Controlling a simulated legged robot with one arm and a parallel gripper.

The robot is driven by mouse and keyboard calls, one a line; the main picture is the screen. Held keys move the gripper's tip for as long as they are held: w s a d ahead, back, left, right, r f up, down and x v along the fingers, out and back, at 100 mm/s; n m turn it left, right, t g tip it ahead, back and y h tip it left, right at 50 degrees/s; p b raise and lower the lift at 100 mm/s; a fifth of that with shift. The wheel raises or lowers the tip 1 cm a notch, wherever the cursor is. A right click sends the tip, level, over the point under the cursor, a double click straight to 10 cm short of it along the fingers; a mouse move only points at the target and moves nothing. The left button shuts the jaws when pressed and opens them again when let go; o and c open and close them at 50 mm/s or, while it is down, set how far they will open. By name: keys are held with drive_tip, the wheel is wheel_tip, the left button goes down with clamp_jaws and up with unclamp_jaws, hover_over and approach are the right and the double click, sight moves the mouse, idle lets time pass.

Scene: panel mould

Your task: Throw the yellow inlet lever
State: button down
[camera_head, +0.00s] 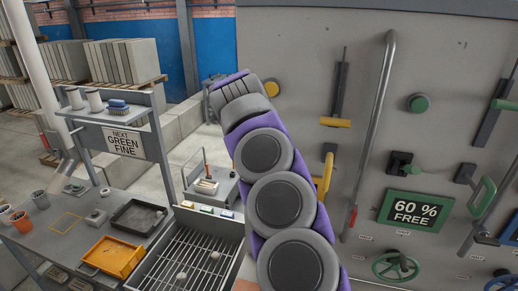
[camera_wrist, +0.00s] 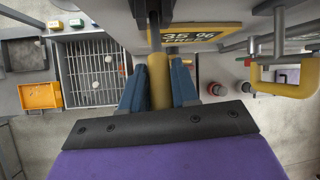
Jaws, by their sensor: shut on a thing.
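A yellow lever handle (camera_wrist: 159,84) on a thin metal rod stands upright in the picture between the blue fingers of my gripper (camera_wrist: 158,72) in the wrist view. The gripper is shut on it. A black mount (camera_wrist: 151,12) sits at the top by the rod. In the head view my purple and grey arm reaches to the panel (camera_head: 300,60) and hides the gripper and the held handle. A yellow crossbar handle (camera_head: 335,122) and a yellow bracket-shaped handle (camera_head: 323,176) show on the panel to the right of the arm.
A yellow "35 %" sign (camera_wrist: 205,36) lies close behind the fingers. A yellow D-shaped handle (camera_wrist: 285,88) is at right. Green handwheel (camera_head: 396,267), green "60 % FREE" sign (camera_head: 412,210) and a long vertical rail (camera_head: 372,130) stand right of my arm. A grated tray (camera_head: 190,262) is at left.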

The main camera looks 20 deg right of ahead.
drive_tip(key=shift+w+r, duration=0.1)
idle(0.5)
drive_tip(key=c, duration=1.2)
unclamp_jaws()
drive_tip(key=shift+o, duration=1.4)
drive_tip(key=shift+w+g, duration=0.25)
drive_tip(key=shift+g, duration=0.05)
drive_tip(key=shift+s, duration=0.1)
drive_tip(key=shift+s, duration=0.1)
